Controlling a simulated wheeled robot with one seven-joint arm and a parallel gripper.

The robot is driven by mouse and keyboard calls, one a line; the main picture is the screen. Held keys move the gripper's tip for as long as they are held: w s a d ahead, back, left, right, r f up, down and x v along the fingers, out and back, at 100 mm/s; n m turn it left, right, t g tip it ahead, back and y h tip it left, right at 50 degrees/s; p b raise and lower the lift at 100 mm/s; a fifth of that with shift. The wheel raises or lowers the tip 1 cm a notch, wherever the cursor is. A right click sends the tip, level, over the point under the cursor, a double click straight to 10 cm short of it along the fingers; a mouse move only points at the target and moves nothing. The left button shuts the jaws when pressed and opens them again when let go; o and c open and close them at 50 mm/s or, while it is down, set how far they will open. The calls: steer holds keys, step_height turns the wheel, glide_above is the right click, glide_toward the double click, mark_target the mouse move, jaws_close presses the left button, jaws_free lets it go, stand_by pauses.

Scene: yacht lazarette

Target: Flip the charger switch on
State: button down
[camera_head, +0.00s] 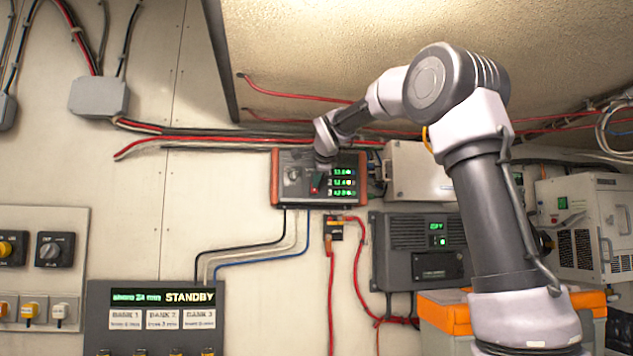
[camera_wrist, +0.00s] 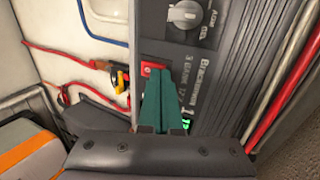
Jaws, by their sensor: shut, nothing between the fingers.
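The charger (camera_head: 292,196) is a dark box with orange-red ends on the wall, with a knob and green number readouts.
A grey box (camera_head: 408,172) is right of the charger. Below are a red-cabled connector (camera_head: 336,229), a grey unit with a green display (camera_head: 411,240) and a STANDBY panel (camera_head: 150,316). Red cables (camera_head: 200,143) run along the wall. An orange-lidded box (camera_head: 445,306) stands lower right.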

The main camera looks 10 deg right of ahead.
steer(key=shift+r, duration=0.75)
steer(key=v, duration=1)
steer(key=shift+s, duration=0.35)
steer(key=shift+r, duration=0.15)
steer(key=s+d+f+n+g+y, duration=0.1)
steer(key=s+f+n, duration=0.6)
steer(key=s+f, duration=0.8)
steer(key=s+d+f+n+g+y, duration=0.1)
steer(key=s+d+f+n+g, duration=0.3)
steer(key=s+f, duration=1.2)
steer(key=f+n, duration=0.1)
steer(key=n, duration=0.2)
steer(key=shift+d+g, duration=0.3)
steer(key=shift+g, duration=0.1)
